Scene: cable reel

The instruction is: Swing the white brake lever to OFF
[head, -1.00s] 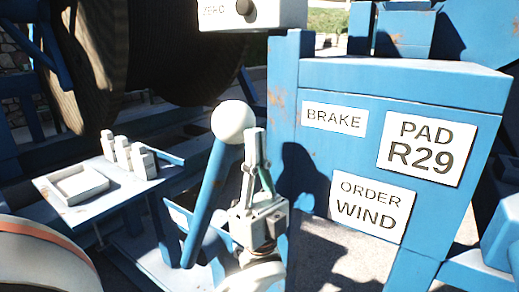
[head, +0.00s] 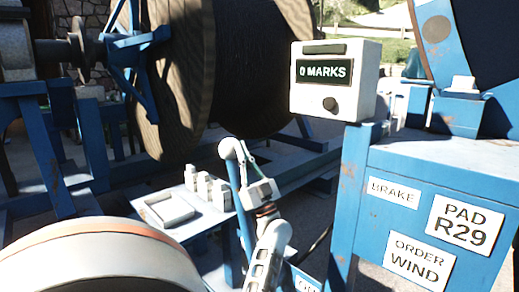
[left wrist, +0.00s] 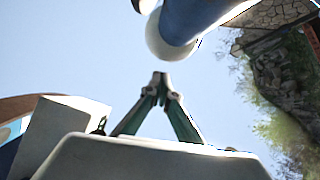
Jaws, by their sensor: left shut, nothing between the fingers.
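The brake lever is a blue bar (head: 236,178) with a white ball knob (head: 228,147) on top. In the head view it stands nearly upright, its top leaning slightly left. My left gripper (head: 242,147) is shut and empty, its fingertips right by the knob's right side; I cannot tell from this view whether they touch. In the left wrist view the shut fingertips (left wrist: 162,76) point at the white knob (left wrist: 167,38), with a small gap showing between them. The right gripper is not in view.
A blue cabinet (head: 400,165) with BRAKE, PAD R29 and ORDER WIND labels stands right of the lever. A white counter (head: 335,80) reading 0 MARKS sits above. A tray (head: 165,208) and white blocks (head: 205,186) lie left, before a large reel (head: 175,70).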

